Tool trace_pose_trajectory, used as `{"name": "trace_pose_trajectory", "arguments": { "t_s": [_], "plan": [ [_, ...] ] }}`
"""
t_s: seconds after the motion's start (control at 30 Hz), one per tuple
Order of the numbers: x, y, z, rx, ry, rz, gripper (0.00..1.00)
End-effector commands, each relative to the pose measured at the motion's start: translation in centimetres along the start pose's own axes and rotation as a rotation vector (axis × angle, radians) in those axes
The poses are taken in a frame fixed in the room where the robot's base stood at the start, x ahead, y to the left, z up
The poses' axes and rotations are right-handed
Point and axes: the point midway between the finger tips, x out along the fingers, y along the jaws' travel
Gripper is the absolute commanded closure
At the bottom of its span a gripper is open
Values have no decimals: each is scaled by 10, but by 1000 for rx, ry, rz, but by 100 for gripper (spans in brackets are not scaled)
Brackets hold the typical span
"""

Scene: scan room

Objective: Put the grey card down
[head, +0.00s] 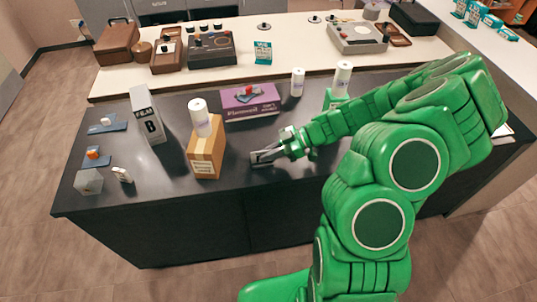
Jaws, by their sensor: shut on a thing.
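My gripper (266,156) is low over the dark counter (225,205), near its front middle and just right of a tan cardboard box (206,155). It is shut on a small flat grey thing at its tips, which looks like the grey card. The card is small and mostly covered by the fingers. I cannot tell whether it touches the counter top.
A white bottle (200,117) stands on the cardboard box. Behind is a purple box (250,102) with a red item on it. A tall film box (147,115) and small items on blue mats (97,157) are at the left. Bare counter lies in front of my gripper.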

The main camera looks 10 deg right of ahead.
Motion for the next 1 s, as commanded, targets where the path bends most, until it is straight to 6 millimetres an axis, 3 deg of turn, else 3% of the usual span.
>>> {"name": "trace_pose_trajectory", "arguments": {
  "t_s": [0.53,0.57,0.7,1.0],
  "plan": [
    [4,0,8,-1,1,0,100],
    [4,0,8,-1,1,0,89],
    [4,0,8,-1,1,0,67],
    [4,0,8,-1,0,0,66]
  ]
}}
